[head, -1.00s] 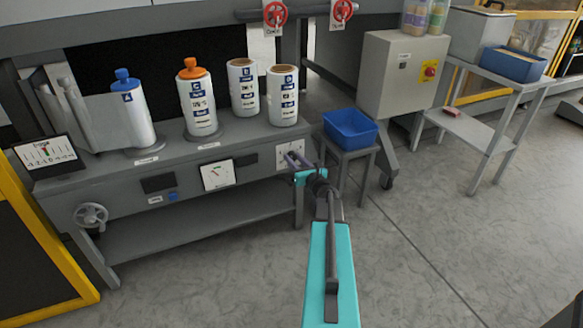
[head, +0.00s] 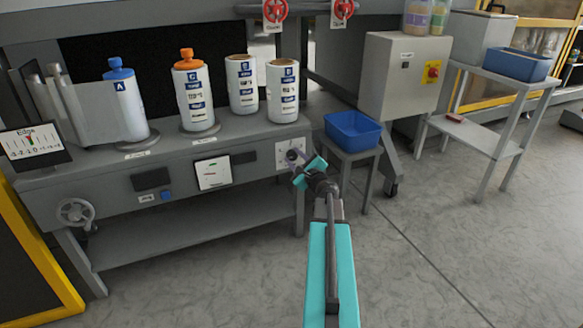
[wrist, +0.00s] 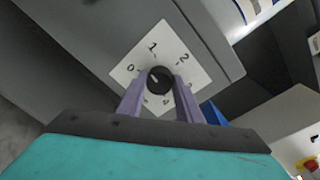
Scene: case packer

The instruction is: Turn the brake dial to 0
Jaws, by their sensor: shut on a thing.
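The brake dial is a black round knob (wrist: 159,79) on a white square plate (wrist: 190,72) with numerals around it. The 0, 1 and 2 are readable in the wrist view; lower numerals are partly hidden by the fingers. A pale mark on the knob seems to point up-left, roughly between 0 and 1, but it is too small to be sure. My gripper (wrist: 160,92) has its two purple fingers shut on the knob, one on each side. In the head view my gripper (head: 296,160) covers part of the dial plate (head: 282,163) at the machine's right end.
A blue bin (head: 353,131) on a small stand is right of the dial. A gauge (head: 213,174) and a handwheel (head: 75,212) are farther left on the machine front. Bottles and rolls stand on the ledge above. The floor in front is clear.

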